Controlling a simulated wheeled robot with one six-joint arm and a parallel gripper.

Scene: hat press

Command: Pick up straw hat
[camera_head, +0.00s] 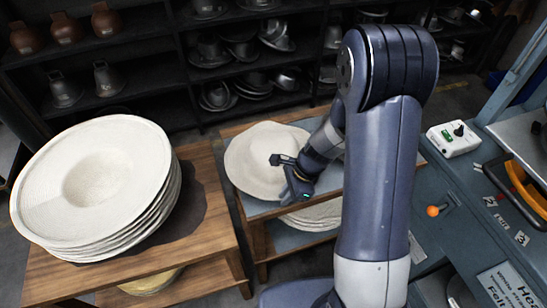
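A pale straw hat (250,160) lies on the middle wooden stand, partly hidden behind my arm. A tall stack of similar pale hats (95,180) stands on the wooden table at the left. More pale hats (312,217) show on the shelf below the middle hat. My gripper (284,180) is over the right part of the middle hat. Its fingers look spread apart with nothing visible between them. I cannot tell whether it touches the hat.
Dark shelves (150,75) with metal hat moulds line the back. A blue workbench (450,185) at the right holds a white control box (453,138), an orange-knobbed lever (433,211) and a yellow-edged part (525,185). A gap separates the left table (215,235) from the middle stand.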

